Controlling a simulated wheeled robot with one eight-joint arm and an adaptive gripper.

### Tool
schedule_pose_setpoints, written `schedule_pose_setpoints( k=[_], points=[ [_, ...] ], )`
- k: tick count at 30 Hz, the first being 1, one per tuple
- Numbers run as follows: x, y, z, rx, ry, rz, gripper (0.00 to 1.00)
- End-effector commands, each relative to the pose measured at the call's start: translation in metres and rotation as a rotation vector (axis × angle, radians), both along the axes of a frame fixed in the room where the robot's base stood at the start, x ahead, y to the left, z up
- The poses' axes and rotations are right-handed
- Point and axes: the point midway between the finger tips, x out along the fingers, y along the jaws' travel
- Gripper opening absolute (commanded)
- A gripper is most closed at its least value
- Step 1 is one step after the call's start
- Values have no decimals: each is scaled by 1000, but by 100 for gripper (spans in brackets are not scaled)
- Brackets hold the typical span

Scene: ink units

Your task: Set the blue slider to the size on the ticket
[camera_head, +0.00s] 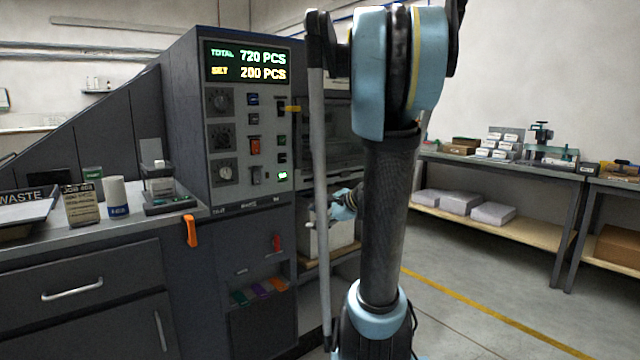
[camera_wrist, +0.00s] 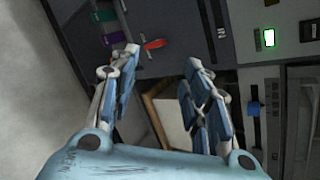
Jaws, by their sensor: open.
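The ticket appears to be the small beige card (camera_head: 81,204) standing on the counter at the left in the head view. Its print is too small for me to read a size. A small blue tab (camera_wrist: 253,108), which looks like the blue slider, sits on a dark vertical strip at the right of the wrist view, beside a column of marks. I cannot pick it out in the head view. My gripper (camera_wrist: 160,58) is open and empty, with its fingers spread to the left of that tab and apart from it. In the head view my gripper (camera_head: 338,208) is partly hidden by my arm.
The machine's control panel (camera_head: 243,140) has knobs and switches under a display (camera_head: 246,65) reading TOTAL 720 PCS and 200 PCS. A red lever (camera_head: 277,242) is below, also seen in the wrist view (camera_wrist: 154,44). An orange handle (camera_head: 191,231) sticks out beside the counter.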

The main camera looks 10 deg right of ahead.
Motion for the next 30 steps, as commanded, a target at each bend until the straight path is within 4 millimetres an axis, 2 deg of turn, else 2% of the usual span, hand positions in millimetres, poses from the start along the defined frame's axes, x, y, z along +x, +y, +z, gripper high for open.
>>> schedule_pose_setpoints(
  k=[1,6,15,18,22,26,30],
  points=[
    [15,-8,5,65,7,-46,43],
    [59,-34,23,317,37,-194,43],
    [120,-99,46,766,87,-396,43],
    [132,-118,50,878,100,-435,43],
    [140,-132,52,967,110,-460,43],
    [144,-135,53,998,115,-466,43],
    [154,-129,54,998,115,-466,43]
  ],
)
